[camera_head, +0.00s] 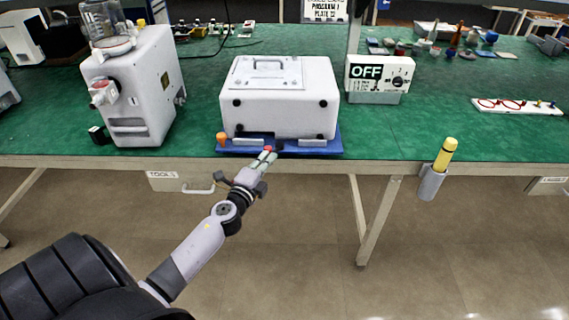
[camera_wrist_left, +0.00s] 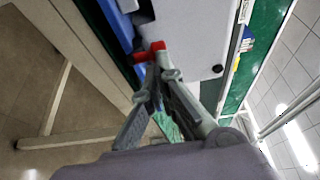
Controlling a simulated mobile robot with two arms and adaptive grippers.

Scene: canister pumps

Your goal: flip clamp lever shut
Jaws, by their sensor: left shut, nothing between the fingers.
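A white box-shaped unit (camera_head: 285,95) with a handle on its lid sits on a blue base (camera_head: 328,143) at the table's front edge. A small red piece (camera_head: 268,148), probably the clamp lever's tip, shows at the front of the base. In the left wrist view the red piece (camera_wrist_left: 150,52) lies between the blue base (camera_wrist_left: 118,25) and the white unit (camera_wrist_left: 190,35). My left gripper (camera_head: 265,157) is shut and empty, its fingertips right at the red piece; contact is hard to tell. The fingertips (camera_wrist_left: 160,72) hide the rest of the lever. My right gripper is out of view.
An orange knob (camera_head: 222,139) stands at the base's left end. A white machine (camera_head: 133,90) stands at left, and an OFF switch box (camera_head: 379,75) at right. A yellow-handled tool (camera_head: 446,153) sits in a holder on the table edge.

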